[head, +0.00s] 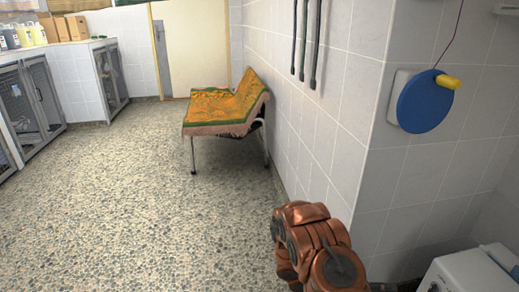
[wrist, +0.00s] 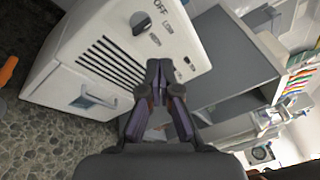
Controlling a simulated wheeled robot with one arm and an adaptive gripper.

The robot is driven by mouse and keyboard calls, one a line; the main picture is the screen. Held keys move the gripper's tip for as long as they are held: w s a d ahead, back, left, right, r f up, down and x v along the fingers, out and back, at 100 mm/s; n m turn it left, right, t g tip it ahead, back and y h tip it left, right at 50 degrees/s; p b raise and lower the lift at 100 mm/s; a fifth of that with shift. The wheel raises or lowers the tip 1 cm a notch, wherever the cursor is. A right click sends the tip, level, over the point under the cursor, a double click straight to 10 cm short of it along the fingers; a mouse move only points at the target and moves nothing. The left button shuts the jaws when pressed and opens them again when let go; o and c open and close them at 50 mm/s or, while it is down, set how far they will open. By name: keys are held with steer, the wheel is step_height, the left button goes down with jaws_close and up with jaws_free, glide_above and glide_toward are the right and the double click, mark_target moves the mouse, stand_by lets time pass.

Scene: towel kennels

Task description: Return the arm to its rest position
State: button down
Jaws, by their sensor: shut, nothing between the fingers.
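My arm shows at the lower right of the head view, with copper-coloured links folded beside the tiled wall corner. My gripper is out of sight in the head view. In the wrist view my gripper (wrist: 157,75) is shut, its dark fingertips together with nothing between them. Behind the fingertips is a white appliance (wrist: 125,55) with a knob, vent slots and the word OFF. I cannot tell whether the fingertips touch it.
A bench (head: 225,108) with an orange and green towel stands against the tiled wall (head: 320,100). A blue disc (head: 421,105) hangs near the corner. Kennels (head: 35,95) line the left. The white appliance (head: 470,272) is at the lower right. The pebbled floor (head: 130,200) is clear.

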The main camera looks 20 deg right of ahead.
steer(key=s+a+r+m+g+y+p, duration=0.15)
steer(key=a+r+m+p, duration=0.3)
steer(key=r, duration=0.55)
steer(key=s+a+r+m+y+p, duration=0.3)
steer(key=r+m+p, duration=0.15)
steer(key=r, duration=0.45)
steer(key=s+a+r+m+g+y+p, duration=0.1)
steer(key=s+a+r+m+y+p, duration=0.3)
steer(key=r, duration=0.6)
steer(key=s+a+r+m+t+y+p, duration=0.4)
steer(key=a+r+p, duration=0.3)
steer(key=a+r, duration=0.5)
steer(key=s+a+r+m+t+y+p, duration=0.3)
steer(key=a+r+m+p, duration=0.4)
steer(key=a+r, duration=0.5)
steer(key=shift+s+a+m+t+y+p, duration=0.15)
steer(key=shift+s+m+t+y+p, duration=0.25)
steer(key=shift+t+p, duration=0.3)
